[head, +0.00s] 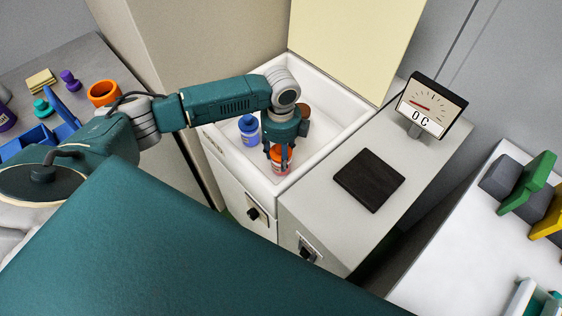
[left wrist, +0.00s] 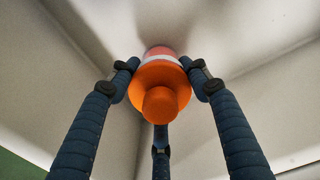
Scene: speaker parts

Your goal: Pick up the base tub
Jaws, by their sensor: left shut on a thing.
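A small orange-capped tub (head: 281,168) with a pinkish-orange body and a pale label band stands upright in the white open chest (head: 343,104). I cannot read its label. My left gripper (head: 278,151) reaches down into the chest from above and is shut on this tub, its fingers around the cap and upper body. In the left wrist view the tub (left wrist: 162,92) sits between the fingers, knobbed orange cap towards the camera. A blue tub (head: 249,130) stands just left of the gripper. A brown thing (head: 304,109) is partly hidden behind the gripper. My right gripper is not in view.
The chest's walls surround the gripper closely; its pale yellow lid (head: 355,38) stands raised behind. To the right are a black plate (head: 369,180) and a dial display (head: 434,105) reading "0 C". A grey table with coloured parts, including an orange ring (head: 104,93), is at the left.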

